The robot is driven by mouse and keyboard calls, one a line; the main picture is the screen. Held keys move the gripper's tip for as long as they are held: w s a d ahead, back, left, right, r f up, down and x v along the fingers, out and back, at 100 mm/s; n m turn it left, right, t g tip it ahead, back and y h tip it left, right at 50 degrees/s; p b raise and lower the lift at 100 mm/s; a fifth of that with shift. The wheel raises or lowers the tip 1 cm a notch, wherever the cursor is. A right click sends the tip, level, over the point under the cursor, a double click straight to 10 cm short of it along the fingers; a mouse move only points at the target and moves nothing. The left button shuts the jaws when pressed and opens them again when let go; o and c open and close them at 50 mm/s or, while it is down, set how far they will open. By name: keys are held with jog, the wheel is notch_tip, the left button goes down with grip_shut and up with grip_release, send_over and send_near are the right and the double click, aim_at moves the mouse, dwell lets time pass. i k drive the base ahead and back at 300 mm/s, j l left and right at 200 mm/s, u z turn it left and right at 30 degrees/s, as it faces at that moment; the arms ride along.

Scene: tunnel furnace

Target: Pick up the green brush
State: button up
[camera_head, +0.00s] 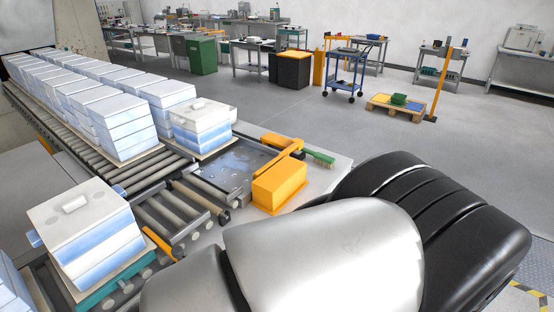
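The green brush (319,158) lies on the pale table surface (325,177) at the end of the roller conveyor. It has green bristles and a light handle end that reaches toward the yellow-orange bracket. It lies just right of that bracket and behind the yellow-orange block. My arm fills the lower middle and right of the view, in front of the table. My gripper is not in the picture, so its opening and anything in it cannot be seen.
A yellow-orange block (279,187) and a yellow-orange bracket (284,145) stand close to the brush. The conveyor (160,211) carries several stacks of white-blue blocks (124,122). A blue cart (345,72) and a pallet (396,108) stand farther back. The grey floor behind the brush is clear.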

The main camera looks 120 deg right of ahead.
aim_at(327, 161)
jog(key=z, duration=4.35)
jog(key=u, duration=0.75)
jog(key=i+l+u, duration=0.25)
jog(key=l+u, duration=0.25)
jog(key=i+l+u, duration=0.15)
jog(key=l+u, duration=0.3)
jog(key=i+l+u, duration=0.1)
jog(key=l+u, duration=0.85)
jog(key=l, duration=0.15)
jog(key=k+l, duration=0.1)
jog(key=l, duration=0.9)
jog(key=k+l+u, duration=0.1)
jog(key=l, duration=0.4)
jog(key=k+l, duration=0.15)
jog(key=l, duration=0.35)
jog(key=k+l, duration=0.1)
jog(key=l, duration=0.4)
jog(key=u, duration=0.05)
